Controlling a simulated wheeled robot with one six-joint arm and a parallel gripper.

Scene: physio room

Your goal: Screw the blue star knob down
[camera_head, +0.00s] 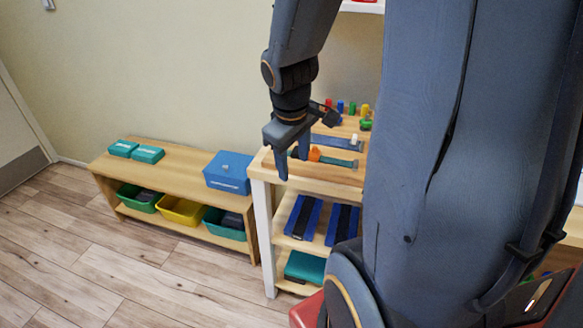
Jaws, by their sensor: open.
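My gripper (293,169) hangs fingers down over the front left corner of the wooden bench top (335,177). It is open, with nothing seen between its fingers. An orange knob-like part (314,154) stands close to the right of the fingers, at a teal bar (338,162) on the bench. A blue part (338,121) shows farther back, beside the wrist; it is too small to tell whether it is the star knob. A green knob-like part (366,125) is to its right. My arm hides the right of the bench.
Several coloured pegs (340,105) stand at the bench's back. Blue-and-black items (303,217) lie on the shelf below. A low wooden shelf (183,165) to the left holds teal boxes (148,154), a blue bin (228,172) and coloured bins. The floor at left is clear.

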